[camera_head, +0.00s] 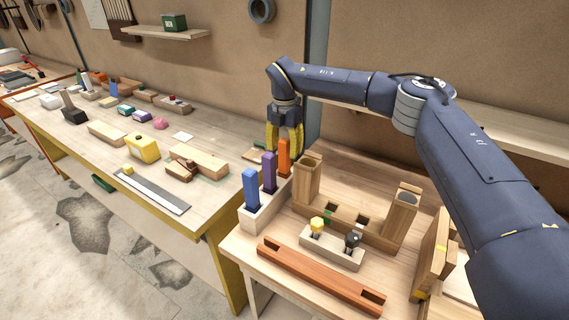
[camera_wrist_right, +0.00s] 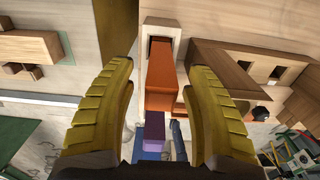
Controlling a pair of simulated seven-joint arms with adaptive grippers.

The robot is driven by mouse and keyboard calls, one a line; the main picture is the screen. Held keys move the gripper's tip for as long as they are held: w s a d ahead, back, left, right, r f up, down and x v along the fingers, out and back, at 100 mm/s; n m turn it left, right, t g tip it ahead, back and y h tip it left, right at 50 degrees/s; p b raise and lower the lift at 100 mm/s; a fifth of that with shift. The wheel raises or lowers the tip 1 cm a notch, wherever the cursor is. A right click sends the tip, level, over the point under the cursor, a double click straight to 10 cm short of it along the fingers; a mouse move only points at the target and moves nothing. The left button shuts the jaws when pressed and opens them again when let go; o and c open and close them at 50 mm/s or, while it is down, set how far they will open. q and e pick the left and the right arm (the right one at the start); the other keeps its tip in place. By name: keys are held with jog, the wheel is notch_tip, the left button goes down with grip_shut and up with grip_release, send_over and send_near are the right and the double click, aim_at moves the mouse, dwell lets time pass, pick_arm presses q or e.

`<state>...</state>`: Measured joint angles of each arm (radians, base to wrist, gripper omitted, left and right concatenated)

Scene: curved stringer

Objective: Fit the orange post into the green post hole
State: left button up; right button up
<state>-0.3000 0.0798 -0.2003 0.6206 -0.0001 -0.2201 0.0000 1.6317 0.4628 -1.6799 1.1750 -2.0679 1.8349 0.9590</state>
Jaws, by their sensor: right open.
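The orange post (camera_head: 284,156) stands upright at the far end of a pale wooden holder (camera_head: 258,219), behind the purple post (camera_head: 269,172) and the blue post (camera_head: 250,188). My right gripper (camera_head: 285,140) is open just above the orange post. In the right wrist view the orange post (camera_wrist_right: 161,78) lies between the two yellow fingers, with a gap on each side. The wooden stringer (camera_head: 345,228) to the right has square holes, with a green mark (camera_head: 326,213) beside one. My left gripper is not in view.
A small block with a yellow knob (camera_head: 318,224) and a black knob (camera_head: 353,240) sits before the stringer. A reddish slotted bar (camera_head: 320,275) lies at the front. A wooden frame (camera_head: 432,257) stands at the right. A cluttered bench (camera_head: 110,150) is left.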

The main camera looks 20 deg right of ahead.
aim_at(285, 156)
notch_tip(285, 156, down, 3)
jog(key=shift+f, duration=0.2)
grip_shut()
dwell(0.4)
